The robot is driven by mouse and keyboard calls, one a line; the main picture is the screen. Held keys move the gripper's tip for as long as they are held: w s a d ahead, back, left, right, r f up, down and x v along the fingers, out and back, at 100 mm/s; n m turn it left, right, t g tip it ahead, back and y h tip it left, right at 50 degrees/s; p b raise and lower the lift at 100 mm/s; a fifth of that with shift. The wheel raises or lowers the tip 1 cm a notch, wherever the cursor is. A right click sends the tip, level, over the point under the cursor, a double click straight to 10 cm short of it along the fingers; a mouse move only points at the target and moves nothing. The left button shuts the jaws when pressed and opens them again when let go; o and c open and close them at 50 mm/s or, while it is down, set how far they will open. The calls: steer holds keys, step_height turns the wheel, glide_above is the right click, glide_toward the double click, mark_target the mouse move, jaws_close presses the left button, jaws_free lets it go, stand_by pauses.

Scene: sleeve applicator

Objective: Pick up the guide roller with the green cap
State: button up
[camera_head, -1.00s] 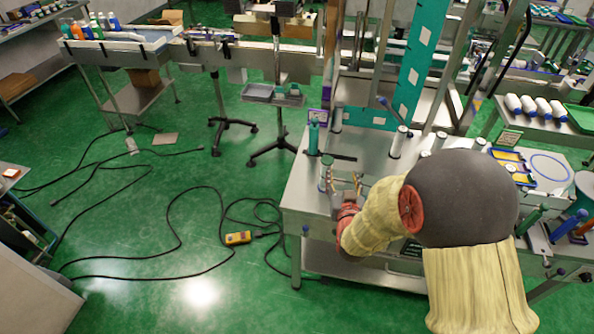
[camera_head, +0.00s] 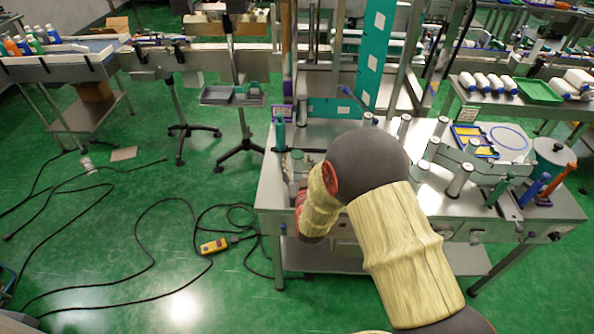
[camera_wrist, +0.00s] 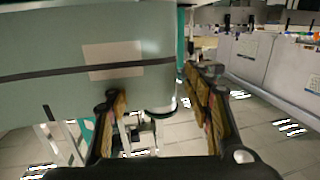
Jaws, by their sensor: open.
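In the head view, a short pale roller (camera_head: 297,162) stands upright near the table's left end; its cap looks greenish but is too small to be sure. A taller teal post (camera_head: 280,134) stands just behind it. My gripper sits close to the roller, but my arm hides most of it there. In the wrist view my gripper (camera_wrist: 157,90) is open, a finger at each side. A large pale green-grey cylindrical body (camera_wrist: 60,50) with a dark band and a beige label fills the upper left, very close. It passes behind the left finger; I cannot tell whether they touch.
The metal table (camera_head: 270,190) carries several upright metal rollers on the right. Green (camera_head: 499,190), blue (camera_head: 534,188) and orange (camera_head: 558,183) handles stand at its right end. A tall teal panel (camera_head: 375,50) rises at the back. Cables and a yellow pendant (camera_head: 213,246) lie on the floor to the left.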

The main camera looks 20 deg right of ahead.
steer(key=shift+w, duration=0.3)
steer(key=shift+c, duration=1.2)
jaws_close()
